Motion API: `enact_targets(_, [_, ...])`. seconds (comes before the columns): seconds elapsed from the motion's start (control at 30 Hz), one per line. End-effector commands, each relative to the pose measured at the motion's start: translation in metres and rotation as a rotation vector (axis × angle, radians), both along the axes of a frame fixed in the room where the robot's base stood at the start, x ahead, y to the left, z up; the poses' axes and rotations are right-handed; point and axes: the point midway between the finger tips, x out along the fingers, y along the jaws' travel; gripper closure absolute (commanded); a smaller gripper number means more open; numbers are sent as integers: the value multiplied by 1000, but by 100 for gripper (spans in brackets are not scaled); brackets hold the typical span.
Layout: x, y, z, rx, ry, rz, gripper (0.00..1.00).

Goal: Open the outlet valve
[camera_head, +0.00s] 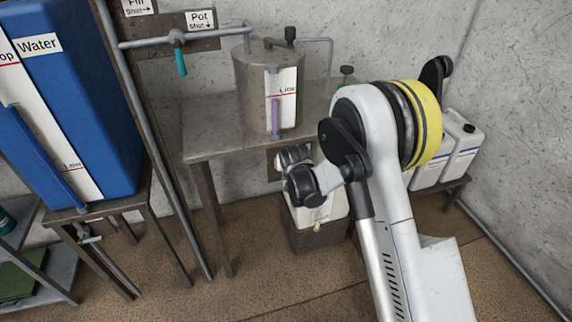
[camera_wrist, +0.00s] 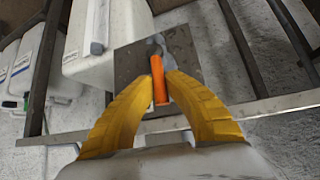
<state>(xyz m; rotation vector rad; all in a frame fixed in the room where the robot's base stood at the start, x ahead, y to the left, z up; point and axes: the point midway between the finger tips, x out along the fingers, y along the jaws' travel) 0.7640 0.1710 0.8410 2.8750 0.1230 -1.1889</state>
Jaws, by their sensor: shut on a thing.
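In the wrist view an orange lever (camera_wrist: 160,85) hangs from a grey pipe fitting in front of a dark square plate (camera_wrist: 130,65). My gripper (camera_wrist: 164,72), with two yellow fingers, is closed around the lever, one finger on each side. I take this lever as the outlet valve handle. In the head view the plate (camera_head: 272,165) shows below the pot's table, but my wrist hides the lever. The metal pot (camera_head: 252,85) with a sight gauge stands on the table (camera_head: 205,140). Another valve with a teal handle (camera_head: 181,62) hangs down by the "Pot shut" sign (camera_head: 201,20).
A white container (camera_head: 318,212) sits in a crate below my wrist. More white jugs (camera_head: 462,150) stand on a low rack at right. A blue water tank (camera_head: 75,105) stands at left. The table legs (camera_head: 217,230) and a vertical pipe are close by. The front floor is clear.

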Motion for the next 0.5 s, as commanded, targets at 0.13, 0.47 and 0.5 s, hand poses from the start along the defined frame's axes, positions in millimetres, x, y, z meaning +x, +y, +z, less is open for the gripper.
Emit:
enact_targets(0.13, [0, -2, -1, 10, 5, -1, 100])
enact_targets(0.47, [0, -2, -1, 9, 6, -1, 100])
enact_targets(0.5, [0, -2, -1, 9, 6, -1, 75])
